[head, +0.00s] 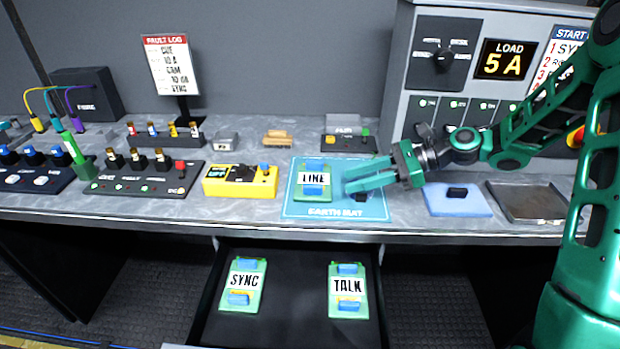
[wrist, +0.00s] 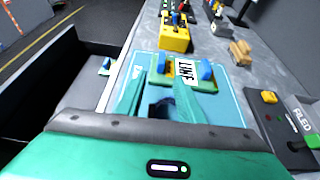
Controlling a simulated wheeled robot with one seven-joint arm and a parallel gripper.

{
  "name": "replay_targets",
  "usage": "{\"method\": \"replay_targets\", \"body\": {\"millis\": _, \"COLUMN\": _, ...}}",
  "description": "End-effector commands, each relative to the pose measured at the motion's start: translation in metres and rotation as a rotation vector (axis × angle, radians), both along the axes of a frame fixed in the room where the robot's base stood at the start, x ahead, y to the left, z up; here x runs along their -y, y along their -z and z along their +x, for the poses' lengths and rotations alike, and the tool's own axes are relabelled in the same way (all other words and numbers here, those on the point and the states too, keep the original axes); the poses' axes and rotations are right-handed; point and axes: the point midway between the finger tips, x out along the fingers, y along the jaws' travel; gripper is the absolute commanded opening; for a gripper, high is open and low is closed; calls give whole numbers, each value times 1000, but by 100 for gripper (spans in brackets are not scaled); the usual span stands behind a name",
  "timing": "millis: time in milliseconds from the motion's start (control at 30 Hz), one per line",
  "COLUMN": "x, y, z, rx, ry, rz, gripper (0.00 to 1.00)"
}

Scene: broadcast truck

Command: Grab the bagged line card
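The line card (head: 314,181) is a green card with a white LINE label and blue blocks at its ends. It lies flat on the light-blue earth mat (head: 293,208); I cannot clearly make out a bag around it. My gripper (head: 347,182) is just right of the card, fingers pointing left at it, low over the mat. In the wrist view the card (wrist: 185,69) lies just beyond the fingertips, and my gripper (wrist: 163,88) is open with a gap between its fingers. A small black block (head: 361,197) sits on the mat under the fingers.
The open drawer (head: 300,262) below holds a SYNC card (head: 243,287) and a TALK card (head: 347,290). A yellow meter (head: 240,181) stands left of the mat. A blue pad (head: 455,207) and metal tray (head: 530,212) lie to the right.

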Motion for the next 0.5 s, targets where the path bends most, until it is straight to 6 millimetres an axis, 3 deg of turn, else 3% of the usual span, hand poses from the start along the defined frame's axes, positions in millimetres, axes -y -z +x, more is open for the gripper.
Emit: {"method": "replay_targets", "body": {"millis": 500, "x": -68, "y": 18, "z": 0, "rx": -23, "ry": -14, "rz": 27, "gripper": 34}}
